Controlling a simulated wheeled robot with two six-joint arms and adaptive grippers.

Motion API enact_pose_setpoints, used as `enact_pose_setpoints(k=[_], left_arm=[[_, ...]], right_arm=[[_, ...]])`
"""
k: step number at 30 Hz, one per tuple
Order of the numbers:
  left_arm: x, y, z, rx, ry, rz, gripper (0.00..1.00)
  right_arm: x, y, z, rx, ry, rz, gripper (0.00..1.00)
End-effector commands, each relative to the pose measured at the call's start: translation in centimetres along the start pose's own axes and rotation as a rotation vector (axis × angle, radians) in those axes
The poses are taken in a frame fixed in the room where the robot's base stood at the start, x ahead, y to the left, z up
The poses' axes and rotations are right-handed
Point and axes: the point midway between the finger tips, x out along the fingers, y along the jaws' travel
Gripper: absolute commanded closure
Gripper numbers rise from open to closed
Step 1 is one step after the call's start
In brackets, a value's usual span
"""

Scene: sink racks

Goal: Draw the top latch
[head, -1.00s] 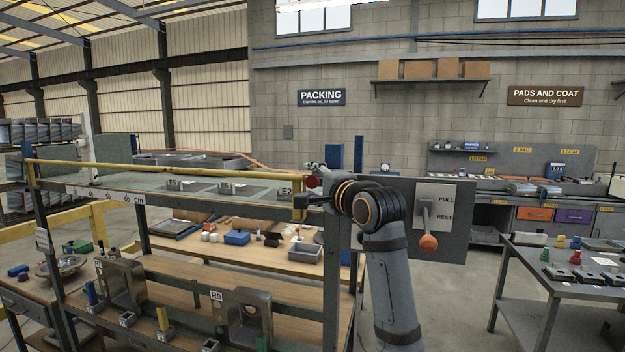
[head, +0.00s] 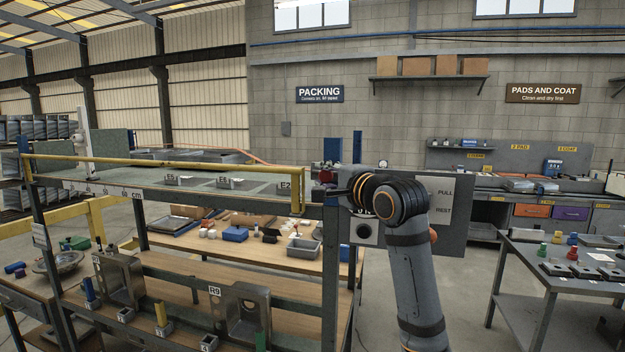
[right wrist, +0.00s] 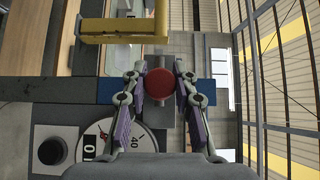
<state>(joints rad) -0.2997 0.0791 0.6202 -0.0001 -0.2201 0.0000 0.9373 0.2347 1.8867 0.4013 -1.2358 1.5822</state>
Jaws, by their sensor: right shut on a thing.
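The top latch shows as a red knob (right wrist: 159,83) in the right wrist view, between the two purple-padded fingers of my right gripper (right wrist: 159,90). The fingers are closed on its sides. In the head view my right gripper (head: 338,184) is at the top of the rack's right post, and the red knob (head: 325,176) is small and partly covered there. The yellow bar (head: 170,163) runs along the top shelf and ends in a bent-down piece just left of the latch. The latch's pin is not clear. My left gripper is not in view.
A grey panel marked PULL and REST (head: 452,225) stands behind my right arm, its lever mostly hidden. A plate with a black round knob (head: 366,232) is below the gripper. The metal rack (head: 335,285) is at left; a grey table (head: 570,270) stands at right.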

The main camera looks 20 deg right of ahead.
Motion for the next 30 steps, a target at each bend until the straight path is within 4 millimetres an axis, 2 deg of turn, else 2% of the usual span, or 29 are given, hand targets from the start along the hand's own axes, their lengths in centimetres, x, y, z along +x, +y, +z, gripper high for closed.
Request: enact_pose_setpoints(k=[9, 10, 15, 25, 28, 30], left_arm=[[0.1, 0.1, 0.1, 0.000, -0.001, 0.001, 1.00], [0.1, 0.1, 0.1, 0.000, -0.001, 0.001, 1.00], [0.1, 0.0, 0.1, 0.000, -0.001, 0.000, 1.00], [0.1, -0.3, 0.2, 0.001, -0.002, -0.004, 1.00], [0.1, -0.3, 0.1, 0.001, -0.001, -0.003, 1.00], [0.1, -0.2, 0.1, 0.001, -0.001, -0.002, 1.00]], right_arm=[[-0.3, 0.1, -0.3, -0.002, 0.003, 0.004, 1.00], [-0.3, 0.1, -0.3, -0.002, 0.003, 0.004, 0.70], [-0.3, 0.1, -0.3, -0.001, 0.002, 0.003, 0.49], [-0.6, 0.0, -0.3, -0.002, 0.001, 0.001, 0.49], [-1.9, 0.0, -0.4, -0.004, 0.004, 0.000, 0.49], [-3.5, 0.0, -0.5, -0.007, 0.005, 0.001, 0.49]])
